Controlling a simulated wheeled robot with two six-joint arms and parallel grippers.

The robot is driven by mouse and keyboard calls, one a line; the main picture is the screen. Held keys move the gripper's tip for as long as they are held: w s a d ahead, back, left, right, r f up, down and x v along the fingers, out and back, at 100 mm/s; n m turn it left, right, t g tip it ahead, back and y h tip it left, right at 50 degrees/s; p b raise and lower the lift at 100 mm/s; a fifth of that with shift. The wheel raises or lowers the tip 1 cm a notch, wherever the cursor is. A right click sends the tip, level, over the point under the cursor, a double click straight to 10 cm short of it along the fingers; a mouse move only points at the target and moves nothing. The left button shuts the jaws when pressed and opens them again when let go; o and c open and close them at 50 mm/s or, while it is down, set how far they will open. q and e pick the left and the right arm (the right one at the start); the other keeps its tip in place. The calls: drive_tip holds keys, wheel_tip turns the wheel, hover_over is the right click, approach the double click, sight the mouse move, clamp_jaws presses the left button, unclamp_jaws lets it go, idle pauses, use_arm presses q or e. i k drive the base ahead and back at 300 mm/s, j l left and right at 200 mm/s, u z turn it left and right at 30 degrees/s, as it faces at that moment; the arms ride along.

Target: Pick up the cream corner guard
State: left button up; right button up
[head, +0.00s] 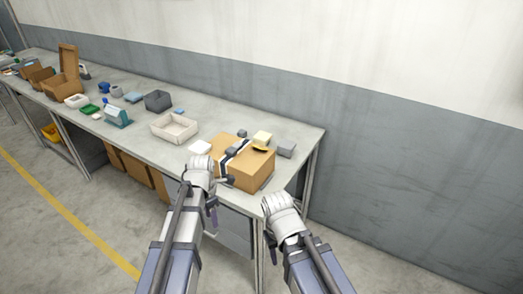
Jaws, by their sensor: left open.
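A small cream block (262,138), which may be the cream corner guard, is at the back edge of the cardboard box (247,171) near the right end of the bench. A flat off-white piece (200,147) lies on the bench left of the box; I cannot tell which of the two is the guard. My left gripper (223,191) is open and empty at the box's front left, short of both pieces. My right gripper (271,236) is low, in front of the bench's right end; its jaws are too small and hidden to read.
Small grey blocks (286,149) stand around the box. A cream open tray (174,127), a dark grey bin (158,101) and a teal holder (118,117) stand farther left. The bench (305,139) ends at the right, with a grey wall behind.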

sight(263, 138)
drive_tip(key=k+z, duration=0.2)
drive_tip(key=z, duration=0.35)
drive_tip(key=i+l+z, duration=0.15)
drive_tip(key=z, duration=0.2)
drive_tip(key=i+l, duration=0.15)
drive_tip(key=i, duration=0.25)
drive_tip(key=i+l, duration=0.15)
drive_tip(key=i, duration=0.3)
drive_tip(key=i+l, duration=0.2)
drive_tip(key=i, duration=0.2)
drive_tip(key=i+l+u, duration=0.15)
drive_tip(key=i, duration=0.2)
drive_tip(key=i+l+u, duration=0.1)
drive_tip(key=i, duration=0.2)
drive_tip(key=i+u, duration=0.2)
drive_tip(key=u, duration=0.25)
drive_tip(key=i+u, duration=0.25)
drive_tip(key=u, duration=0.2)
drive_tip(key=i+u, duration=0.2)
drive_tip(key=u, duration=0.15)
drive_tip(key=i+u, duration=0.25)
drive_tip(key=u, duration=0.15)
drive_tip(key=z, duration=0.15)
